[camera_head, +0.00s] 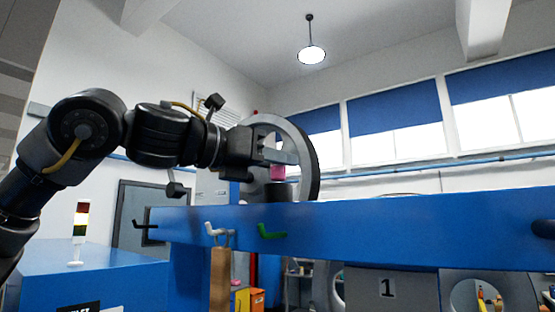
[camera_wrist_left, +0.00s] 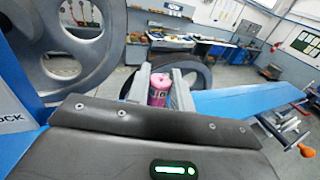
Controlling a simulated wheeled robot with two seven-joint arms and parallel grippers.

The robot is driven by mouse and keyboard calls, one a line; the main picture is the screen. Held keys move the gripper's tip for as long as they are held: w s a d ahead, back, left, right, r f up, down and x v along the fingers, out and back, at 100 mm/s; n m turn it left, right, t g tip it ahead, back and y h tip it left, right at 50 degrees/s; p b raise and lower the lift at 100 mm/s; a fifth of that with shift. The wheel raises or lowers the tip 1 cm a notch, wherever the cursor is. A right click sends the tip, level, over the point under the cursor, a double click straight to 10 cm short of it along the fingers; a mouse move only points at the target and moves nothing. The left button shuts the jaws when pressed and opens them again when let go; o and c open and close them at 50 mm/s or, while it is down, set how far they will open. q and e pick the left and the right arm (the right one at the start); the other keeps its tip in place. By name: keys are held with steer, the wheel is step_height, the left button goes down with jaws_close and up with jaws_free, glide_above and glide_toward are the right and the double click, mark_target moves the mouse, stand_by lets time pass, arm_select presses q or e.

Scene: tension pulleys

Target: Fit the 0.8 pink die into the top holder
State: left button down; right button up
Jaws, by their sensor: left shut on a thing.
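My left gripper (camera_head: 279,160) comes in from the left above the blue beam and is shut on the pink die (camera_head: 278,173). The left wrist view shows the pink die (camera_wrist_left: 158,91) upright between the two grey fingers. In the head view a dark grey block-like part (camera_head: 279,193) sits right below the die on top of the beam; it may be the top holder. I cannot tell whether the die touches it. My right gripper is in neither view.
A large grey pulley wheel (camera_head: 312,160) stands just behind the gripper. The long blue beam (camera_head: 400,230) runs to the right, with white and green hooks (camera_head: 270,232) on its front. A signal lamp (camera_head: 79,232) stands on the blue cabinet at left. Another large wheel (camera_wrist_left: 92,45) is close in the wrist view.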

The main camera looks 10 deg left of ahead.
arm_select(q)
steer(key=shift+f, duration=0.2)
steer(key=shift+f+b, duration=1)
steer(key=shift+b, duration=0.05)
steer(key=shift+f, duration=0.2)
steer(key=c, duration=1.2)
jaws_free()
steer(key=shift+o, duration=0.2)
steer(key=shift+r, duration=0.1)
steer(key=b+v, duration=0.4)
steer(key=v, duration=0.7)
steer(key=shift+w, duration=0.15)
